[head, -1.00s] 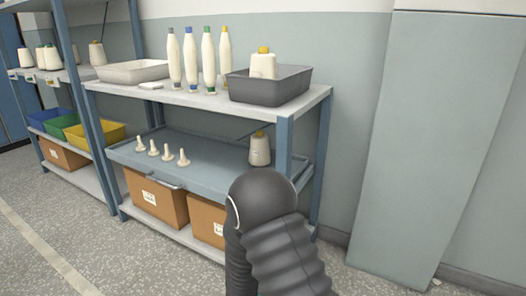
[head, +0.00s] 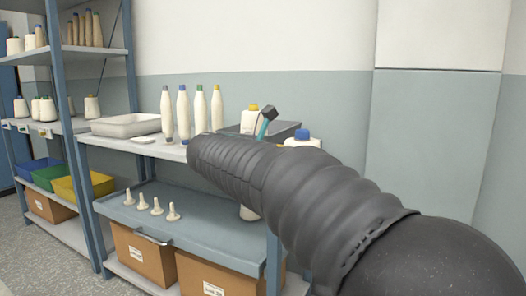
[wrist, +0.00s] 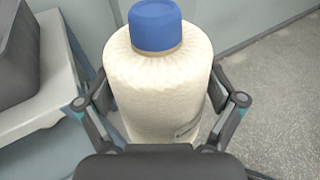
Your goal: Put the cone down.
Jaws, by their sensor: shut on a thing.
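The cone (wrist: 158,80) is cream yarn with a blue cap and fills the middle of the wrist view. My gripper (wrist: 160,95) is shut on it, with one finger on each side of its body. In the head view only the top of this cone (head: 302,142) shows, to the right of the dark grey bin, with a teal gripper part near it. My arm hides the rest. In the wrist view the cone is off the shelf's right end, with floor visible behind it. Its base is hidden.
The upper shelf (head: 150,149) carries a white tray (head: 126,125), several tall bobbins (head: 183,112) and a dark grey bin (head: 285,129) with a yellow-capped cone (head: 250,118). The lower tray (head: 190,226) holds several small pegs (head: 157,206) and a partly hidden cone (head: 248,213).

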